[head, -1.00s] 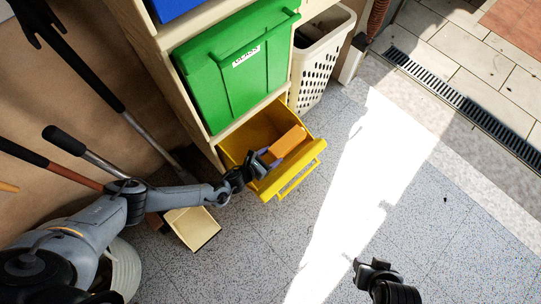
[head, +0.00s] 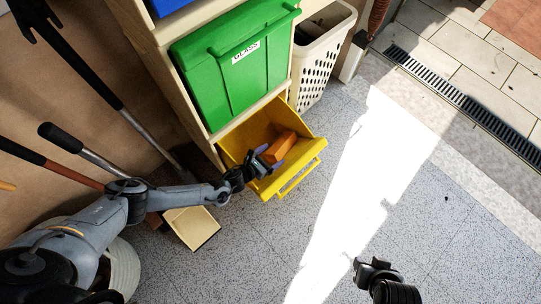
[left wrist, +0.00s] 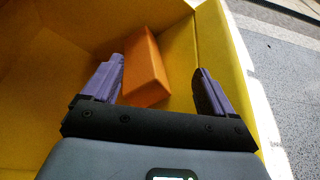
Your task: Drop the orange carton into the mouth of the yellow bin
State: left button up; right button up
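The yellow bin (head: 296,177) is tilted open at the bottom of the shelf unit, and its walls fill much of the left wrist view (left wrist: 35,95). The orange carton (head: 279,147) is in its mouth, tilted; in the left wrist view the carton (left wrist: 146,70) shows between and beyond the purple fingers. My left gripper (head: 268,163) is at the bin's mouth with its fingers apart (left wrist: 158,88). A clear gap shows between the carton and the right-hand finger. Whether the carton touches the bin's floor I cannot tell. My right gripper (head: 362,264) is low over the floor, away from the bin.
A closed green bin (head: 232,75) labelled GLASS is directly above, with a blue bin (head: 172,8) higher up. A white perforated basket (head: 318,65) stands right of the shelf. Long-handled tools lean at the left wall. A dustpan (head: 192,228) lies below. The sunlit floor is clear.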

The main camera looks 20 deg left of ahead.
dwell(0.3)
pick_arm(q)
jog(key=s+d+r+p, duration=0.1)
jog(key=d+r+p, duration=0.5)
jog(key=d+r, duration=0.1)
jog(key=s+d+r+p, duration=0.1)
jog(key=d+r+p, duration=0.2)
jog(key=d+r, duration=0.1)
jog(key=shift+s+d+p, duration=0.25)
jog(key=shift+s+p, duration=0.1)
jog(key=shift+p, duration=0.05)
jog(key=shift+a, duration=0.1)
